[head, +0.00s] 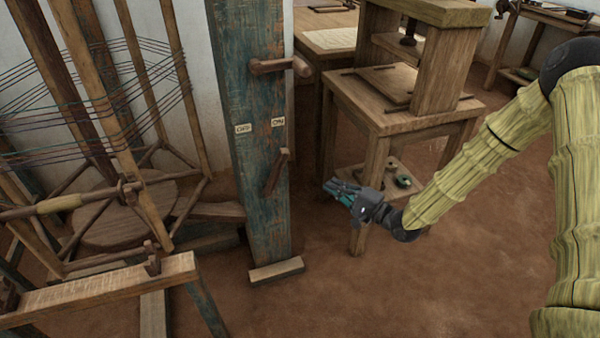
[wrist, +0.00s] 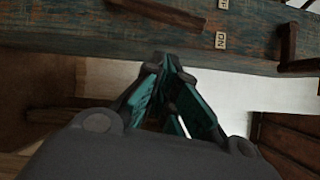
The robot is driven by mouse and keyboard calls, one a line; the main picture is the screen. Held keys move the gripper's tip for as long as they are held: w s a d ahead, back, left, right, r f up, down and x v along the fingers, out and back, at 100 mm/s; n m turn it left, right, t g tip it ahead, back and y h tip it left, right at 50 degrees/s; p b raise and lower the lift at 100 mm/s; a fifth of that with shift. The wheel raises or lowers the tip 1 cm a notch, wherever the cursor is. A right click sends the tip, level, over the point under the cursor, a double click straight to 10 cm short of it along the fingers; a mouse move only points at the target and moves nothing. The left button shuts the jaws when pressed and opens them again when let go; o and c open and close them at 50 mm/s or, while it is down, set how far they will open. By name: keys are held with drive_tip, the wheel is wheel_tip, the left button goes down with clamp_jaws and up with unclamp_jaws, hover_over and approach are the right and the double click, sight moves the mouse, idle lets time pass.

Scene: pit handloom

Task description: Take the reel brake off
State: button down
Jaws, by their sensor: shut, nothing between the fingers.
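A blue-green worn wooden post (head: 245,190) stands upright in the head view, with an OFF label (head: 243,129) on the left and an ON label (head: 278,122) on the right. A wooden lever (head: 277,172) sits below the labels, tilted, its upper end toward the ON side. It also appears at the top of the wrist view (wrist: 165,12). Which part acts as the reel brake is not certain. My gripper (head: 330,188) is shut and empty, right of the post and apart from the lever. Its fingers meet in the wrist view (wrist: 168,62).
A wooden peg (head: 280,66) sticks out from the post above the labels. The reel (head: 90,110) with coloured threads stands left of the post. A wooden table (head: 400,110) stands behind my gripper. Open earth floor (head: 430,290) lies in front.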

drive_tip(key=shift+w+d+r+t+y+b, duration=0.15)
drive_tip(key=shift+w+d+r+y+b, duration=0.15)
drive_tip(key=shift+w+d+y+b, duration=0.35)
drive_tip(key=shift+w+d+r+t+y+b, duration=0.2)
drive_tip(key=shift+r+y+b, duration=0.15)
drive_tip(key=shift+b, duration=0.55)
drive_tip(key=s+a+b+x, duration=0.2)
drive_tip(key=b+x, duration=0.1)
drive_tip(key=x, duration=0.9)
drive_tip(key=shift+a+r, duration=0.3)
drive_tip(key=shift+r, duration=0.05)
drive_tip(key=shift+w, duration=0.1)
drive_tip(key=shift+r, duration=0.1)
